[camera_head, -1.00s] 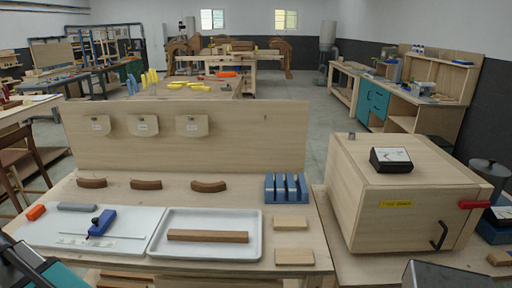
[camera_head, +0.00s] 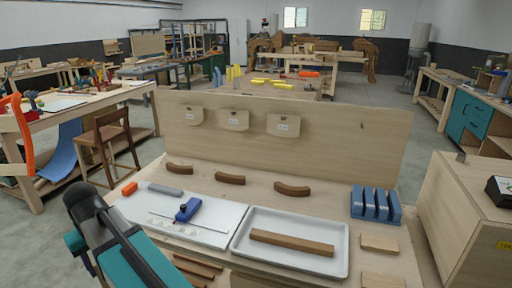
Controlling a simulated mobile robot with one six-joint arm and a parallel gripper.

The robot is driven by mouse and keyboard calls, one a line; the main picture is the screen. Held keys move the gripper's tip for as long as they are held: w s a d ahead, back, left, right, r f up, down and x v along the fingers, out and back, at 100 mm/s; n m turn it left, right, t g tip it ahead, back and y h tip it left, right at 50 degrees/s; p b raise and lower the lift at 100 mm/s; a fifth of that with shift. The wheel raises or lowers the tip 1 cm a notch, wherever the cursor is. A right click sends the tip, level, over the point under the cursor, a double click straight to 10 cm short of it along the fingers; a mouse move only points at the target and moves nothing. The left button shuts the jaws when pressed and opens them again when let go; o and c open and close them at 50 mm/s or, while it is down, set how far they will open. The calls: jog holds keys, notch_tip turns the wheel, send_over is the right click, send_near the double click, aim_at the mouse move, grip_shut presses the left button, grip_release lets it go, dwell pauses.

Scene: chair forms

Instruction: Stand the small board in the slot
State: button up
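A blue slotted block (camera_head: 374,217) stands at the right end of the workbench, with upright fins and gaps between them; nothing is seen standing in the gaps. A small light-wood board (camera_head: 380,243) lies flat just in front of it. A second small light board (camera_head: 383,281) lies nearer, cut by the bottom edge of the picture. I cannot tell which one the task means. A black and teal part of my own arm shows at the lower left, well away from both boards and the block. I cannot make out my gripper's fingers.
A white tray (camera_head: 342,255) holds a long brown wood bar (camera_head: 291,243). Left of it is a white mat (camera_head: 215,238) with a blue tool (camera_head: 187,210). Several curved brown pieces lie behind, before an upright panel (camera_head: 340,140). A wooden cabinet (camera_head: 455,215) stands right.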

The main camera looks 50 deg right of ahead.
jog(key=shift+w+a, duration=0.15)
jog(key=shift+w, duration=0.05)
jog(key=shift+w+d, duration=0.1)
jog(key=shift+d, duration=0.1)
